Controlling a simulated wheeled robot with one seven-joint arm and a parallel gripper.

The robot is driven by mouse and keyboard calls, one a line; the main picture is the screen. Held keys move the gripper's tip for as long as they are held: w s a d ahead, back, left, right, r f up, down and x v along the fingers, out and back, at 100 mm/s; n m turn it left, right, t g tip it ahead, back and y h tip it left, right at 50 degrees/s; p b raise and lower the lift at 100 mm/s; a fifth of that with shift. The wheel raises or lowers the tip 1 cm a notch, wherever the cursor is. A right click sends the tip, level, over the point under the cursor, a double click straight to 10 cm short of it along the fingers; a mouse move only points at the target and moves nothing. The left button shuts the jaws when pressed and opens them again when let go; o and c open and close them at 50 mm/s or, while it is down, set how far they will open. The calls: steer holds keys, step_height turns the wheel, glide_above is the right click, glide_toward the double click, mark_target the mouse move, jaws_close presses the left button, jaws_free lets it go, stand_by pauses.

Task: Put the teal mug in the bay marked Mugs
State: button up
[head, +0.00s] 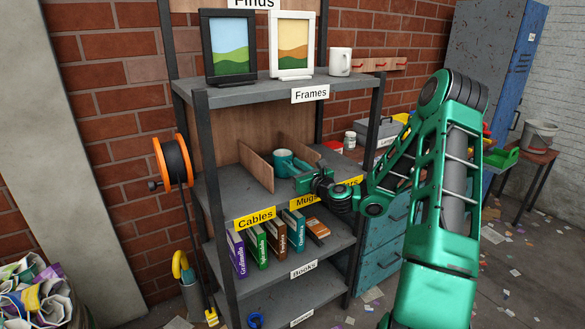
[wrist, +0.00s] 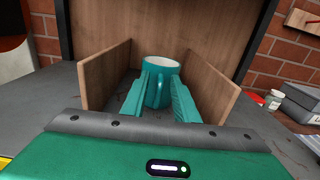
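The teal mug (wrist: 162,68) stands upright in the bay between two wooden dividers, with its handle (wrist: 158,92) toward my gripper. In the head view the mug (head: 283,160) sits at the back of the middle shelf, behind the yellow Mugs label (head: 304,201), which my gripper partly covers. My gripper (wrist: 160,98) is open, its fingers spread on either side of the handle with gaps between. The fingertips are close to the mug's near side; whether they touch it I cannot tell.
The left divider (wrist: 106,74) and right divider (wrist: 207,87) stand close to my fingers. The Cables bay (head: 226,186) at left looks empty. The upper shelf holds picture frames (head: 229,48) and a white mug (head: 340,62); books (head: 255,245) stand below.

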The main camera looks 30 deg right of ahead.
steer(key=s, duration=1.2)
steer(key=s+a+f+n+g+y, duration=0.1)
steer(key=a+n+g+y, duration=0.15)
steer(key=a+n, duration=0.35)
steer(key=s+a+f+n+g+y, duration=0.1)
steer(key=a+f+n+g+y, duration=0.15)
steer(key=a+n, duration=0.35)
steer(key=s+a+f+n+g, duration=0.4)
steer(key=s+n, duration=0.2)
steer(key=n, duration=0.2)
steer(key=s+d+r+n+g+h, duration=0.1)
steer(key=s+d+r+n+g, duration=0.2)
steer(key=s, duration=0.6)
steer(key=s+d+r+n+g+h, duration=0.2)
steer(key=s+d+r+n+g, duration=0.1)
steer(key=s, duration=0.7)
steer(key=s+d+r+n+g+h, duration=0.2)
steer(key=s+d+r+n, duration=0.1)
steer(key=s, duration=0.6)
steer(key=shift+s+d+r+g, duration=0.2)
steer(key=shift+s+r+g, duration=0.05)
steer(key=shift+s+g, duration=0.15)
